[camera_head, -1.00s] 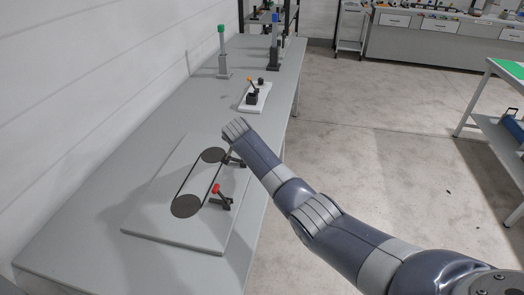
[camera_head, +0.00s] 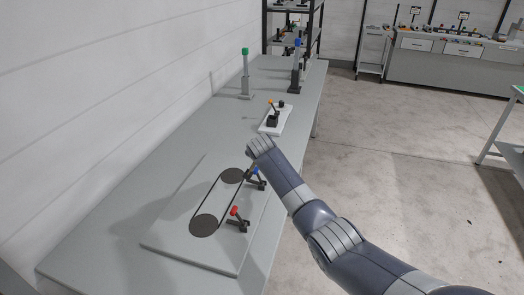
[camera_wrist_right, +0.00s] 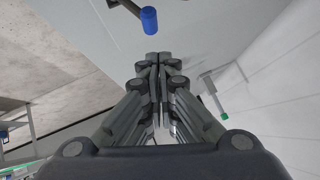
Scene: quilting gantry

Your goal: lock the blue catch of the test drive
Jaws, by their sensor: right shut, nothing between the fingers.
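The test drive is a belt loop over two dark pulleys (camera_head: 205,225) on a grey board (camera_head: 175,236) that lies on the long bench. The blue catch (camera_head: 256,171) stands at the board's right edge beside the far pulley. Its blue knob (camera_wrist_right: 149,19) on a dark lever shows at the top of the right wrist view. My right gripper (camera_wrist_right: 158,57) is shut and empty, its tips a short way from the knob with a visible gap. In the head view my right wrist partly covers the gripper, close to the blue catch. My left gripper is out of view.
A red-knobbed catch (camera_head: 235,211) stands nearer on the same board. Further along the bench are a white plate (camera_head: 271,129) with an orange-tipped lever, a green-topped post (camera_head: 246,74) and a blue-topped post (camera_head: 296,70). The wall bounds the left; the floor is open at right.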

